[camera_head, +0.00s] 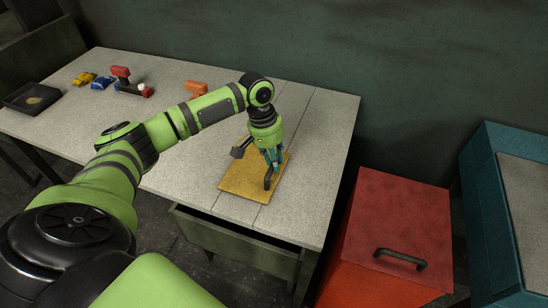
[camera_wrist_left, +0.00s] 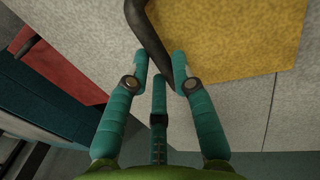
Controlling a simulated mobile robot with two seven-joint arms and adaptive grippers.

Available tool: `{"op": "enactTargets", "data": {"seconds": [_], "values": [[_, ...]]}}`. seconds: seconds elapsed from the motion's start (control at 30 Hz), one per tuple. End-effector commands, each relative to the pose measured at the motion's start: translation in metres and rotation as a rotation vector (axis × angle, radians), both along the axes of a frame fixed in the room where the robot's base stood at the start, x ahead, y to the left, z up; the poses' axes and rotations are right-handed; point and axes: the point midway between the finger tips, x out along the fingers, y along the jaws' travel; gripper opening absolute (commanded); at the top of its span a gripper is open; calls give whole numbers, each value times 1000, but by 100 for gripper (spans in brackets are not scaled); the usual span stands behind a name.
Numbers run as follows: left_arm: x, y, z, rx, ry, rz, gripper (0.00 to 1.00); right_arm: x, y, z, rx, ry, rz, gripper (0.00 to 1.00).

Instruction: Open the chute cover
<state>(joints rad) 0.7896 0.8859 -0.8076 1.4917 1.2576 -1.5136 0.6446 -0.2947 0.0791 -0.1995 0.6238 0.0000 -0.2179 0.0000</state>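A flat yellow plate (camera_head: 240,185), which I take as the chute cover, lies on the grey table near its front edge. Its dark bar handle (camera_head: 268,182) stands at the plate's right side. My left gripper (camera_head: 272,166) points down at this handle. In the left wrist view, the teal fingers (camera_wrist_left: 160,66) stand around the dark handle (camera_wrist_left: 157,40), with the yellow plate (camera_wrist_left: 235,35) behind. The fingertips are close to the bar, but I cannot tell whether they press on it. The plate looks flat. My right gripper is not in view.
A red bin (camera_head: 395,215) with a dark handle stands right of the table, and a teal bin (camera_head: 487,195) is farther right. A black tray (camera_head: 32,98), blue and yellow parts (camera_head: 92,80) and red-orange castings (camera_head: 121,73) lie at the table's back left.

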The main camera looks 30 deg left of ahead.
Motion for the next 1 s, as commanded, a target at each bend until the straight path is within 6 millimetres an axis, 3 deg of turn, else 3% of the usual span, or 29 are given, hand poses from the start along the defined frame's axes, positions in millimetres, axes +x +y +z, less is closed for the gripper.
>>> {"op": "enactTargets", "data": {"seconds": [0.17, 0.4, 0.6, 0.73, 1.0], "values": [[2, -8, 3, -2, 1, -1, 0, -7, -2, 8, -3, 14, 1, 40], [16, -69, 7, -8, 2, -5, 0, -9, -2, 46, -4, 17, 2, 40], [26, -110, 3, -5, 3, -2, 0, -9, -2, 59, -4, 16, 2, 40], [28, -120, 1, -1, 2, 0, 0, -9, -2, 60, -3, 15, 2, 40], [29, -120, 0, -1, 1, 0, 0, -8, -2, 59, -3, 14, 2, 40]]}}
